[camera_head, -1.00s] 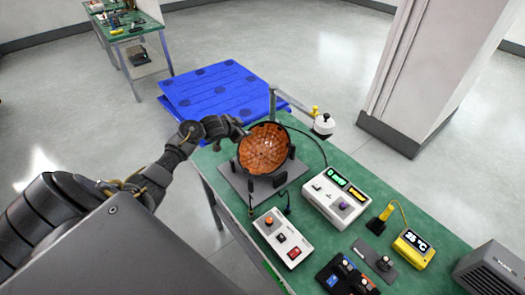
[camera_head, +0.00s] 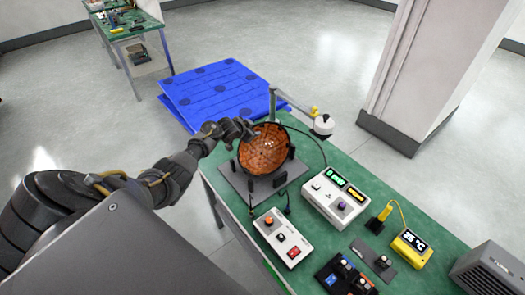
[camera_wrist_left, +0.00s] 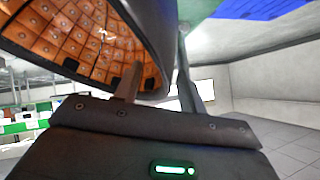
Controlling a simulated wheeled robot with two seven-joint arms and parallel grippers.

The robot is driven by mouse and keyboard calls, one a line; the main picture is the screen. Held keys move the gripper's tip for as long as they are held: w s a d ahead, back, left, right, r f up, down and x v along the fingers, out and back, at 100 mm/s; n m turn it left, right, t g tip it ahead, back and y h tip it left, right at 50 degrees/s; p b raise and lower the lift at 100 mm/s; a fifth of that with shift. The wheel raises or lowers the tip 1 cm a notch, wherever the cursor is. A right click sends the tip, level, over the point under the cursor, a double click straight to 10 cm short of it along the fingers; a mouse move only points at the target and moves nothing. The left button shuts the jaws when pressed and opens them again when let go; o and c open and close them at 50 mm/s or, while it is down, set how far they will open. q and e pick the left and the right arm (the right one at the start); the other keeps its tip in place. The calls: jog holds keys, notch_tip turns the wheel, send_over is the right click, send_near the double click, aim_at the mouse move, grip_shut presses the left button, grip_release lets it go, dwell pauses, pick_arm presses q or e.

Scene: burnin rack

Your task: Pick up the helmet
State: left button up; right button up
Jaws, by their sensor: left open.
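The helmet (camera_head: 264,152) is a dark bowl with an orange tiled inside facing me. It stands tilted on a grey plate with black posts (camera_head: 234,179) on the green table. My left gripper (camera_head: 246,131) is at the helmet's upper left rim. In the left wrist view the helmet (camera_wrist_left: 75,40) fills the upper left, and its rim passes between the two fingers of my left gripper (camera_wrist_left: 157,84). The fingers are apart, and I cannot tell whether either touches the rim. My right gripper is in neither view.
On the green table (camera_head: 342,160) stand a white two-display box (camera_head: 338,198), a white button box (camera_head: 283,238), a yellow temperature meter (camera_head: 411,247) and a grey unit (camera_head: 490,268). A white-capped device (camera_head: 323,125) is at the back edge. Blue pallets (camera_head: 215,90) lie behind.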

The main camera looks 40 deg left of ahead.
pick_arm(q)
grip_shut()
dwell(0.3)
jog(key=shift+w+r, duration=0.1)
jog(key=shift+r, duration=0.15)
dwell(1.0)
